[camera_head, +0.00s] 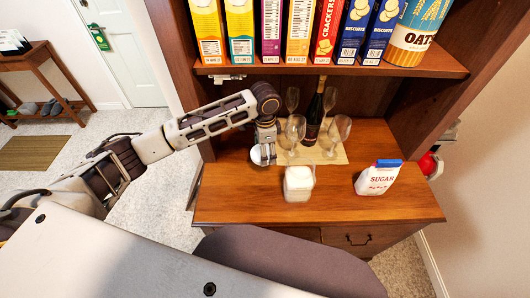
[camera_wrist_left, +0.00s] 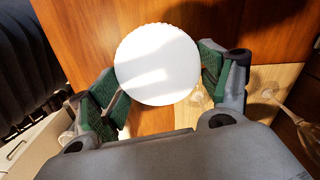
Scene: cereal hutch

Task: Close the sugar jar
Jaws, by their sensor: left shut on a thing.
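The sugar jar (camera_head: 299,184) stands upright on the wooden counter, a clear jar with white contents and no lid seen on it. My left gripper (camera_head: 265,148) is to the left of the jar and a little behind it. It is shut on a round white lid (camera_head: 260,156). In the left wrist view the lid (camera_wrist_left: 157,64) sits between the two green-padded fingers, with bare wood behind it. The lid and the jar are apart. My right gripper is not in view.
Wine glasses (camera_head: 339,130) and a dark bottle (camera_head: 313,118) stand on a mat behind the jar. A sugar bag (camera_head: 377,177) stands to the right. Boxes line the shelf (camera_head: 300,70) above. The counter's front left is clear.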

